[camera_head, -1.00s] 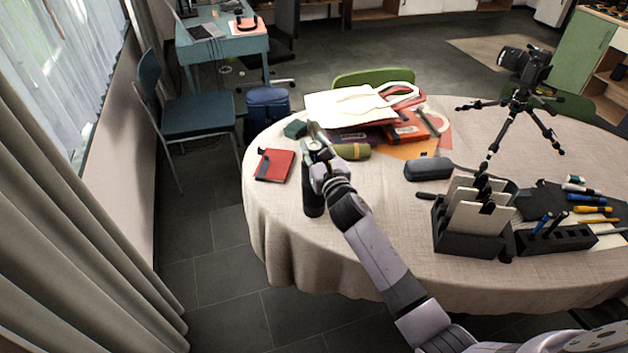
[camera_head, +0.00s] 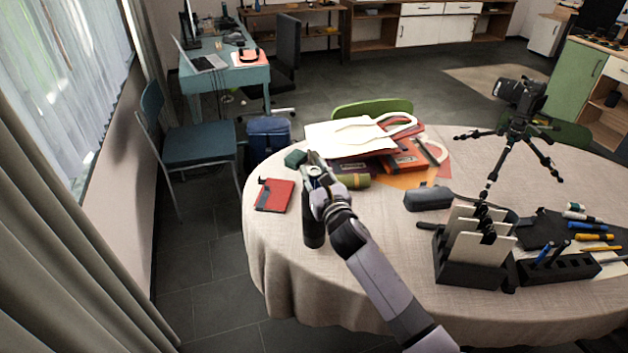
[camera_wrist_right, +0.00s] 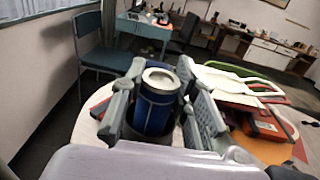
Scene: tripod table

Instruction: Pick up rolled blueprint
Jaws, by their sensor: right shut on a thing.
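The rolled blueprint (camera_wrist_right: 157,98) is a blue roll with a pale, round top end. It stands upright in a dark cylindrical holder (camera_head: 313,230) near the table's left edge, and its lower part is hidden inside. My right gripper (camera_head: 316,168) is at the top of the holder. In the right wrist view my right gripper (camera_wrist_right: 160,88) has a finger on each side of the roll and is shut on it. My left gripper is not in view.
A red notebook (camera_head: 274,196) lies left of the holder. A tripod with a camera (camera_head: 516,125) and a black card holder (camera_head: 470,268) stand farther right.

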